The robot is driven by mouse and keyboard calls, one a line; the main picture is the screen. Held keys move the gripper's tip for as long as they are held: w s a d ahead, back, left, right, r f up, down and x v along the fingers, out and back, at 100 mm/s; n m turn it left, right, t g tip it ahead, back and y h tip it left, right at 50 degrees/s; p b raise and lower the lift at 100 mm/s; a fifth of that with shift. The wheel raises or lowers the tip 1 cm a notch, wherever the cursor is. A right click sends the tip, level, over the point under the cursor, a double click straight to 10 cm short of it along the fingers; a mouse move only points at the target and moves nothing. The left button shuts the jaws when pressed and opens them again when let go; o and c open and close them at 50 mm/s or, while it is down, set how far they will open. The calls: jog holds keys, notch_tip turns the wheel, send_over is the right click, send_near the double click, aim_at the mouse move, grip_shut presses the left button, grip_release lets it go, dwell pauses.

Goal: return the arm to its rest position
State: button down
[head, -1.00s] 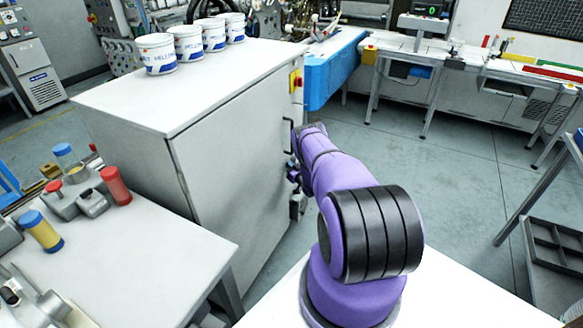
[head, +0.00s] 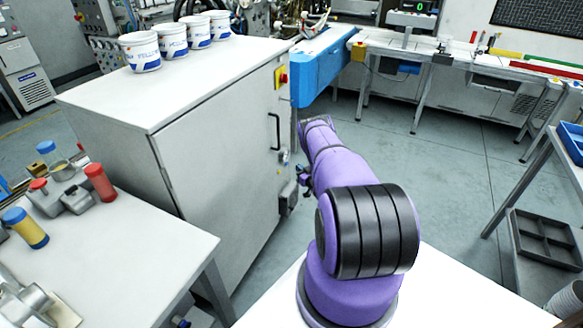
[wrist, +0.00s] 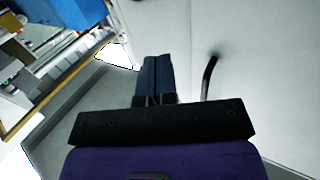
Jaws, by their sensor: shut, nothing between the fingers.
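My purple arm (head: 350,185) reaches forward from its base in the head view, in front of the grey cabinet's right side. My gripper (wrist: 157,62) shows in the wrist view with its two dark fingers together and nothing between them. It points along the cabinet front, with the dark door handle (wrist: 209,76) to its right and apart from it.
The grey cabinet (head: 215,130) carries several white tubs (head: 140,52) on top. A white table (head: 150,240) with coloured bottles stands at left. A blue unit (head: 325,62) and a workbench (head: 450,52) are behind. Open floor (head: 440,165) lies to the arm's right.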

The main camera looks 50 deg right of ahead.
jog(key=shift+s+d, duration=0.25)
jog(key=shift+s, duration=0.75)
